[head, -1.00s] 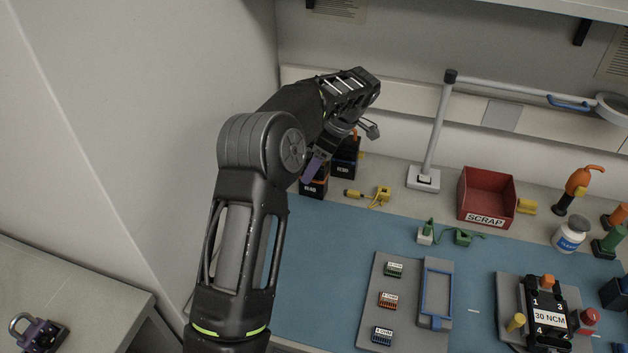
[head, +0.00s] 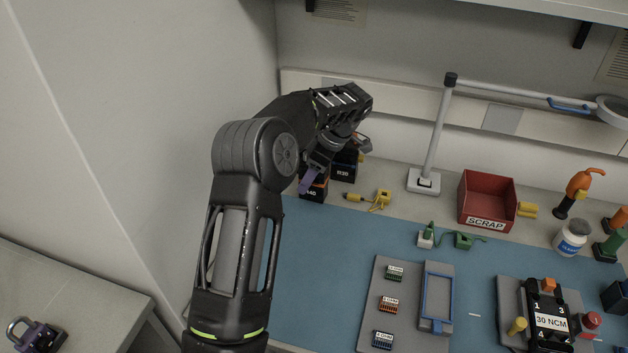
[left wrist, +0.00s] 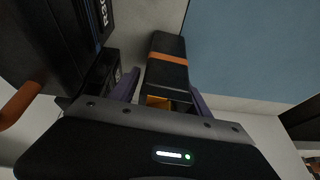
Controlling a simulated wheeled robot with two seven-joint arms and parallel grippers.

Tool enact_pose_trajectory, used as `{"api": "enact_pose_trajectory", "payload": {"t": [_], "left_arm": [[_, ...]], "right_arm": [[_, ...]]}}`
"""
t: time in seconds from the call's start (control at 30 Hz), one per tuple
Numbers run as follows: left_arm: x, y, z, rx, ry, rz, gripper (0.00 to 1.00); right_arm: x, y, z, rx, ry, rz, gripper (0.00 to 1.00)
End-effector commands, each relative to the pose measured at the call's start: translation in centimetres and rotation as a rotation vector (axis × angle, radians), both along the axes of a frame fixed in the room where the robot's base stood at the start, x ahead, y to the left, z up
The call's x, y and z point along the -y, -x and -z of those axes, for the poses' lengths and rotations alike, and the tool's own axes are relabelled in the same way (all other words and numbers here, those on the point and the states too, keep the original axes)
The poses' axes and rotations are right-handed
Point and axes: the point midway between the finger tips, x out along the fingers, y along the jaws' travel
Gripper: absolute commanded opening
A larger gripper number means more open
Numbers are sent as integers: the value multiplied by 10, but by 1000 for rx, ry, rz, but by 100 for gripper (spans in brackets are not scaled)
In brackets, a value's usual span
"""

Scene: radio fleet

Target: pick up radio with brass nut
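Two dark box-shaped radios stand at the back left of the bench: a front one (head: 317,193), its label partly hidden and ending in "40", and a rear one (head: 345,171), whose label seems to read R30. My left gripper (head: 314,173) is over them, hiding their tops. In the left wrist view, its purple fingers (left wrist: 163,92) are apart, on either side of a black part with an orange band (left wrist: 167,58). A small orange-yellow piece (left wrist: 157,102) shows at its near end; I cannot tell whether it is a brass nut. Finger contact is unclear. My right gripper is out of view.
A yellow tagged item (head: 380,198) lies right of the radios. A lamp post (head: 433,140) and a red scrap bin (head: 487,197) stand further right. A blue mat (head: 325,255) covers the front, with a grey tray (head: 407,297) on it. A wall is close on the left.

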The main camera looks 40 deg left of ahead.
Motion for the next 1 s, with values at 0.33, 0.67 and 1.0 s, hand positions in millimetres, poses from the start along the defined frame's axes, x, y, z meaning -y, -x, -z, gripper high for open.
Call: {"api": "enact_pose_trajectory", "payload": {"t": [0.33,0.67,1.0], "left_arm": [[0,0,0,0,0,0,26],[0,0,0,0,0,0,0],[0,0,-1,1,0,-1,0]], "right_arm": [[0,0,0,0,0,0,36],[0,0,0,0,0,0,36],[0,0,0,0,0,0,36]]}}
